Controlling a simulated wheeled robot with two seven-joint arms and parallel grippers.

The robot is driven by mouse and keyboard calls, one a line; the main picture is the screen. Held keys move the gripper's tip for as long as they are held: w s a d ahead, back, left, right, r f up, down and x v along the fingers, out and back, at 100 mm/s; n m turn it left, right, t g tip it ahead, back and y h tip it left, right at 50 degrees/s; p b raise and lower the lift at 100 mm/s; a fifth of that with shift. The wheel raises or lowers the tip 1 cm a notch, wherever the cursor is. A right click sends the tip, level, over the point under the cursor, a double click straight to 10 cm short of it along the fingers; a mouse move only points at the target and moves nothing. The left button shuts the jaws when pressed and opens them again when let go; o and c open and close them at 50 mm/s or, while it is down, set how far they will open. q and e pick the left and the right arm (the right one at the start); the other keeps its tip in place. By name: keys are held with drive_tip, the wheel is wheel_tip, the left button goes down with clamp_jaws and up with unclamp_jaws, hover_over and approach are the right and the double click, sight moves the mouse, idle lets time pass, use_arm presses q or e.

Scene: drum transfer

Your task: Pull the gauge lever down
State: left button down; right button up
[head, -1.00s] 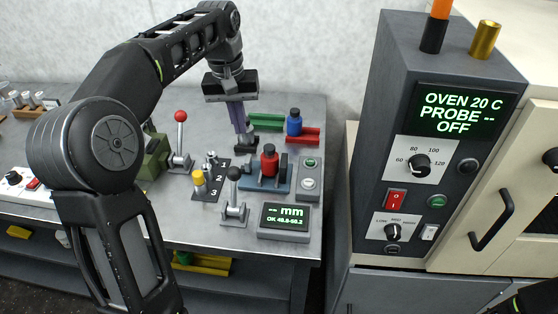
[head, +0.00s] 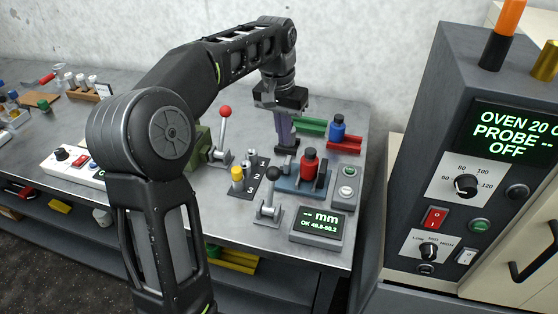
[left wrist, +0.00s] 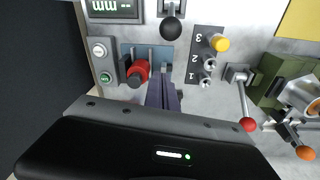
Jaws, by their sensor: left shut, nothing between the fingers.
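The black-knobbed lever (head: 272,177) stands upright on a grey base beside the display reading "-- mm, OK 49.8-50.2" (head: 318,222). In the left wrist view the black knob (left wrist: 171,28) is at the top, apart from the fingers. A red drum (head: 309,165) sits in the blue gauge fixture (head: 292,184). My left gripper (head: 286,146) points down, shut and empty, behind and left of the red drum. In the left wrist view its fingers (left wrist: 163,96) overlap the fixture's end, beside the red drum (left wrist: 139,70); contact cannot be told. My right gripper is out of view.
A red-knobbed lever (head: 225,113) stands left of my gripper. A yellow-topped peg (head: 237,174) stands in a numbered rack. A blue drum (head: 337,128) is at the back by red and green holders. The oven panel (head: 465,180) rises at the right.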

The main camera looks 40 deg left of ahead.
sight(272, 189)
use_arm(q)
drive_tip(key=s+f+p, duration=0.1)
drive_tip(key=s+f, duration=0.2)
drive_tip(key=f, duration=0.3)
drive_tip(key=shift+d, duration=0.35)
